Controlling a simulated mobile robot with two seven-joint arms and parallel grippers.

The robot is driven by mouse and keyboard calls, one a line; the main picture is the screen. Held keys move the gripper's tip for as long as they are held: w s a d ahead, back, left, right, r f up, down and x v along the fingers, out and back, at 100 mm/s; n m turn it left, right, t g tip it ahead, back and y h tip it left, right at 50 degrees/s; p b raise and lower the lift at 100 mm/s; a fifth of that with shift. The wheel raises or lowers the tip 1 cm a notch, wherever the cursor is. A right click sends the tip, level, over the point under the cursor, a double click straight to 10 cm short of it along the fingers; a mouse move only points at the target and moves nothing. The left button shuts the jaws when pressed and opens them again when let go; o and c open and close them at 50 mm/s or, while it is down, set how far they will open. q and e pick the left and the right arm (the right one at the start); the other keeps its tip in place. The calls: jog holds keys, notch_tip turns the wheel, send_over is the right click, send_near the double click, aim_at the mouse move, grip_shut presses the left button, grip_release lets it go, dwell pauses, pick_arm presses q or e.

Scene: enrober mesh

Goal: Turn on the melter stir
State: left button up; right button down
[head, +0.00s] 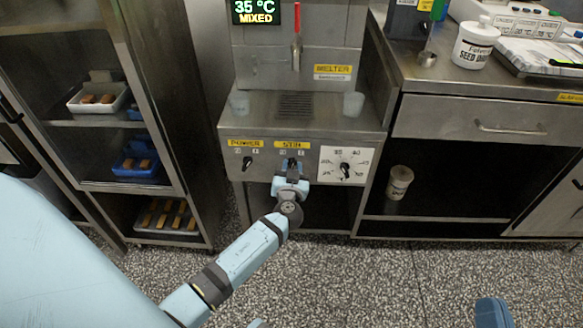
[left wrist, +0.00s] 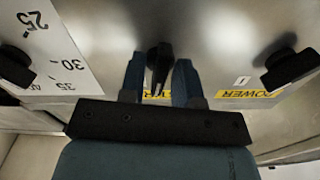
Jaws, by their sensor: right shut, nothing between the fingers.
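The melter (head: 298,62) is a steel machine with a yellow MELTER label and a display reading 35 °C MIXED. On its front panel, the STIR knob (left wrist: 159,62) is a black lever knob under a yellow STIR label (head: 291,145). My left gripper (head: 292,172) is at this knob and covers much of it in the head view. In the left wrist view its two blue fingers (left wrist: 160,82) stand apart, one on each side of the knob, with small gaps seeming to show. My right gripper is not in view.
The POWER knob (head: 247,163) is left of STIR, and a temperature dial (head: 345,170) is right of it. A red-handled tap (head: 297,45) is above. Two cups (head: 353,104) stand on the ledge. A tray rack (head: 120,188) is at left, and a counter (head: 455,75) at right.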

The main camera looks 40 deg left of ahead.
pick_arm(q)
jog(key=shift+f+m+b, duration=0.15)
jog(key=shift+m+b, duration=0.65)
jog(key=shift+r+m+b, duration=0.2)
jog(key=shift+m+b, duration=0.1)
jog(key=shift+m, duration=0.9)
pick_arm(e)
jog(key=shift+w+a+f+g, duration=0.15)
jog(key=shift+f+g, duration=0.55)
jog(key=shift+f, duration=0.8)
pick_arm(q)
jog(key=o, duration=0.6)
jog(key=shift+f, duration=0.1)
